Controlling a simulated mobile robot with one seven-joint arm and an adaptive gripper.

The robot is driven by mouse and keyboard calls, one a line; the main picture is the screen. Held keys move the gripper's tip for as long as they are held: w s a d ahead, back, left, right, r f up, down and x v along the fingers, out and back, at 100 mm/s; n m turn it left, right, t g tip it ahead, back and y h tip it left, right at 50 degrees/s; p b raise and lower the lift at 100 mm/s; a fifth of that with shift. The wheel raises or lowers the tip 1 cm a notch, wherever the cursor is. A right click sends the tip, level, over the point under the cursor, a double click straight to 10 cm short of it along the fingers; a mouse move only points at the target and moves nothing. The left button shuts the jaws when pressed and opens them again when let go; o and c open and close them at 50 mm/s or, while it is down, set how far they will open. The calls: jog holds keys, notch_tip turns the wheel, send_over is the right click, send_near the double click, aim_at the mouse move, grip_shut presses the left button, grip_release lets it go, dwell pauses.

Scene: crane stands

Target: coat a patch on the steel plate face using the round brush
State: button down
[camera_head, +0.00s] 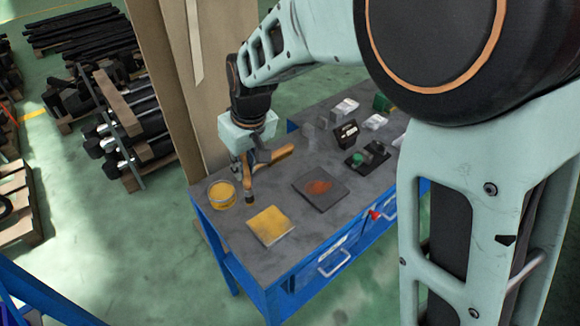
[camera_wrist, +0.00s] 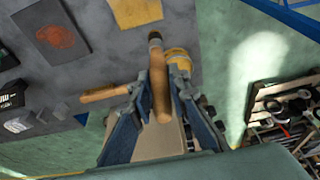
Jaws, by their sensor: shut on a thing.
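My gripper (camera_head: 249,168) is shut on the round brush (camera_head: 249,197), which shows a wooden handle (camera_wrist: 160,97) between the fingers in the wrist view. The brush hangs nearly upright, its dark tip down, over the table between the pot and the plate. I cannot tell whether the tip touches the tabletop. The dark square steel plate (camera_head: 322,185) lies flat to the right of the brush, with an orange-brown rusty patch in its middle; it also shows in the wrist view (camera_wrist: 74,44). A round pot of yellow stuff (camera_head: 222,193) stands left of the brush, partly hidden in the wrist view (camera_wrist: 181,58).
A yellow square pad (camera_head: 270,226) lies in front of the brush. A wooden-handled tool (camera_head: 284,154) lies behind it. Small boxes, a black holder (camera_head: 345,134) and a green-topped item (camera_head: 357,156) stand farther back. The grey tabletop (camera_head: 285,188) is bare between plate and brush.

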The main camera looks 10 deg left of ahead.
jog(key=shift+r+p, duration=0.4)
jog(key=shift+r, duration=0.5)
jog(key=shift+f, duration=0.1)
dwell(0.3)
